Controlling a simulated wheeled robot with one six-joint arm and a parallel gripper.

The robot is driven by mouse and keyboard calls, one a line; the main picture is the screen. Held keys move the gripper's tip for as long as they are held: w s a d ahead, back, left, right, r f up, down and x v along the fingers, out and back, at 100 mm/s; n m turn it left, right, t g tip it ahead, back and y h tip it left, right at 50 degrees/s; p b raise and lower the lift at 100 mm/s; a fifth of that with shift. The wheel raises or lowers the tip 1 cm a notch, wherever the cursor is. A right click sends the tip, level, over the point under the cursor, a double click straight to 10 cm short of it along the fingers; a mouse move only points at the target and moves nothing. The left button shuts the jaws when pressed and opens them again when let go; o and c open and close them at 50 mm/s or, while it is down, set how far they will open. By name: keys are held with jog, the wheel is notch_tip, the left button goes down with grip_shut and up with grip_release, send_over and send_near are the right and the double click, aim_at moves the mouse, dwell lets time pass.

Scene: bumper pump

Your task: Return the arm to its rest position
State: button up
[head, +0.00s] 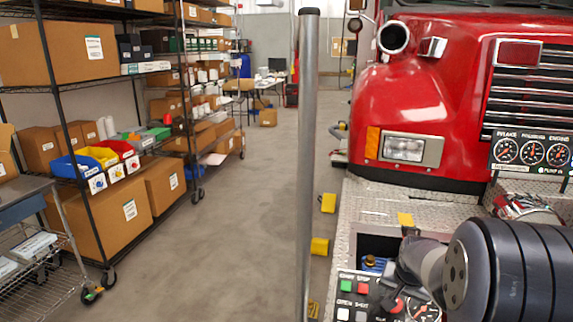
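My arm shows at the lower right of the head view, with a large dark ribbed joint close to the camera and a grey link reaching left over the truck's bumper. I cannot make out my gripper's fingers; the arm's far end is hidden or merges with dark parts there. Under and beside the link is a control panel (352,301) with green, red, white and black buttons, and a gauge partly covered by the arm. A dark open recess (372,246) in the diamond-plate bumper (368,205) lies just behind the link, with a blue part inside.
The red fire truck (410,105) fills the right. A gauge panel (531,152) stands at the right edge. A grey vertical pole (308,160) rises mid-view. Yellow blocks (319,247) sit along the bumper's left side. Shelves with boxes (98,210) line the left; the floor between is clear.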

jog(key=x, duration=0.5)
jog(key=shift+f, duration=0.2)
jog(key=shift+r+n+p, duration=0.2)
jog(key=shift+n+p, duration=0.2)
jog(key=shift+p, duration=0.15)
jog(key=shift+n, duration=0.5)
jog(key=shift+f, duration=0.1)
